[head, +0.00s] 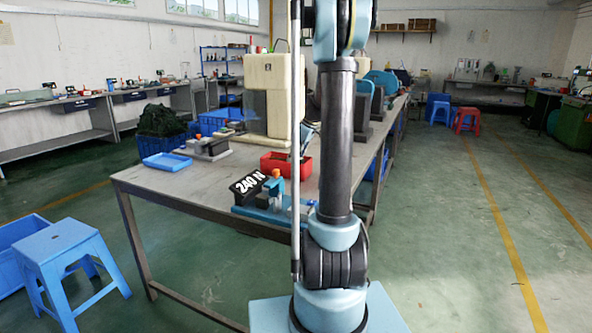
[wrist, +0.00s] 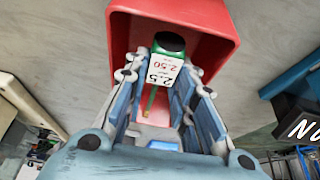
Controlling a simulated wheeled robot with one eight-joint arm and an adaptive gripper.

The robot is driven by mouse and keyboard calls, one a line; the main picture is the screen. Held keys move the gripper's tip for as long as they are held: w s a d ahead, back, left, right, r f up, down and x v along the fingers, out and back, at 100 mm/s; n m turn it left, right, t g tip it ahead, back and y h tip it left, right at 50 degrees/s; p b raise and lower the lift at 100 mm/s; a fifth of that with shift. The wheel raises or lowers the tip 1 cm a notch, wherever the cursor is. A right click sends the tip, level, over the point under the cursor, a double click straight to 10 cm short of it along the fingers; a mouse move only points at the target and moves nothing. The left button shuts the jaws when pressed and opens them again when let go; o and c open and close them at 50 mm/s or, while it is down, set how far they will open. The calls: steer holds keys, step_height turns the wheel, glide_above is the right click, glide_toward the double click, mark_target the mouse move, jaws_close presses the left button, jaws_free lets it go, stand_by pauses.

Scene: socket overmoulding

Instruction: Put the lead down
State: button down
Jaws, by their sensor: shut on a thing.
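The lead (wrist: 168,43) shows in the wrist view as a dark green end with a white label (wrist: 163,72) printed in black and red, and a thin yellow-green strand below it. My gripper (wrist: 160,82) has its fingers on either side of the lead and is shut on it. Behind them is a red bin (wrist: 225,30), and the lead appears within its outline. I cannot tell whether the lead touches the bin. In the head view the red bin (head: 272,164) stands on the table, partly hidden by my arm, and the gripper is not clearly visible.
The grey table (head: 165,190) carries a blue fixture (head: 270,214) with a black "240 N" sign (head: 248,185) in front, a blue tray (head: 166,161), a small grey fixture (head: 208,147) and a large cream machine (head: 268,95). A blue stool (head: 58,243) stands at left.

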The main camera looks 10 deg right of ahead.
steer(key=shift+f, duration=2.25)
steer(key=c, duration=1.3)
jaws_free()
steer(key=shift+c, duration=0.2)
steer(key=v, duration=1.2)
steer(key=shift+s+d, duration=0.1)
